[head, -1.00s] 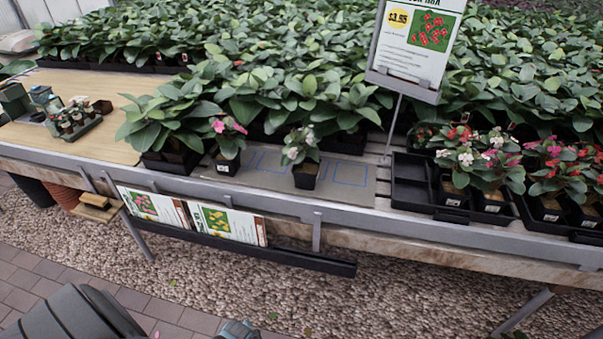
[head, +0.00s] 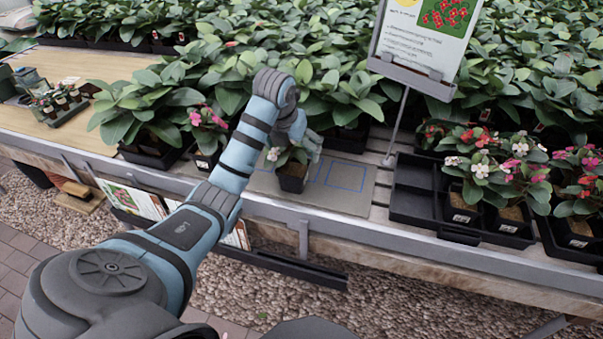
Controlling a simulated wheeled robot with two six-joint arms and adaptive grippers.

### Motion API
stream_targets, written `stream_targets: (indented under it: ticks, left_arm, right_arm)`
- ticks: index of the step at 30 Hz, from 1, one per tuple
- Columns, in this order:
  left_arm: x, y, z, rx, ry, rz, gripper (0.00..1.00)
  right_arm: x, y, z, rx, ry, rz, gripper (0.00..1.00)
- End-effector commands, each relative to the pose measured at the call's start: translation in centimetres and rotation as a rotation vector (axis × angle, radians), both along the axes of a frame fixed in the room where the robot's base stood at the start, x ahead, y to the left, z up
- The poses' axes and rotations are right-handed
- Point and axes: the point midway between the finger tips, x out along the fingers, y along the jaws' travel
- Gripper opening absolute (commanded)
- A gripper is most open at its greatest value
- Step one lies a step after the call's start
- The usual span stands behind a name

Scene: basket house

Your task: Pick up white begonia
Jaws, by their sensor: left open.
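A white begonia in a small black pot (head: 293,180) stands upright on the grey mat (head: 340,198) near the table's front edge. Its leaves and a white bloom (head: 274,154) show, but my left arm and gripper cover part of the plant. My left gripper (head: 309,146) is open, at the top of this plant and just right of its leaves. Its fingertips are small and partly hidden, so I cannot tell whether they touch it. Another plant with white blooms (head: 480,169) sits in the black tray at right. My right gripper is out of view.
A pink-flowered pot (head: 207,140) stands left of the mat, behind my arm. The black tray (head: 412,205) at right has empty cells. A sign on a post (head: 400,120) rises behind the mat. Dense leafy plants fill the back.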

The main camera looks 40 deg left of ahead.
Motion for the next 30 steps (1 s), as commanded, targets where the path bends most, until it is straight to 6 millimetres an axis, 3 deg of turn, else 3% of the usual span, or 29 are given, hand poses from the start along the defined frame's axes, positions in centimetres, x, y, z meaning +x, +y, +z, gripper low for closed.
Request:
stream_targets:
  ticks: [1,3,6,11,15,18,24,30]
  left_arm:
    - [0.4,0.2,-1.9,-0.002,0.005,0.004,0.93]
    - [1.1,0.5,-3.8,-0.004,0.006,0.006,0.93]
    - [1.8,0.9,-5.7,-0.002,0.005,0.009,0.93]
    - [2.5,1.3,-7.5,-0.002,0.003,0.007,0.93]
    - [3.4,2.0,-10.3,-0.004,0.006,0.007,0.93]
    - [3.9,2.2,-11.2,-0.002,0.003,0.007,0.93]
    - [4.0,2.2,-11.2,-0.002,0.003,0.007,0.93]
    - [3.9,2.2,-11.2,-0.002,0.003,0.007,0.63]
  right_arm:
    - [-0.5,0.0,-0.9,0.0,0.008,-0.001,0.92]
    - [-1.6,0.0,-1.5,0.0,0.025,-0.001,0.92]
    - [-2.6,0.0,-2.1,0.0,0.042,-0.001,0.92]
    - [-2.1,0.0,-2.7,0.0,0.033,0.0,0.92]
    - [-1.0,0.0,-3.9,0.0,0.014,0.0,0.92]
    - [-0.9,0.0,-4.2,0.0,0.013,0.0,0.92]
    - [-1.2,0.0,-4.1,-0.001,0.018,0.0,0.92]
    - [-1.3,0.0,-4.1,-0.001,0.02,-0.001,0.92]
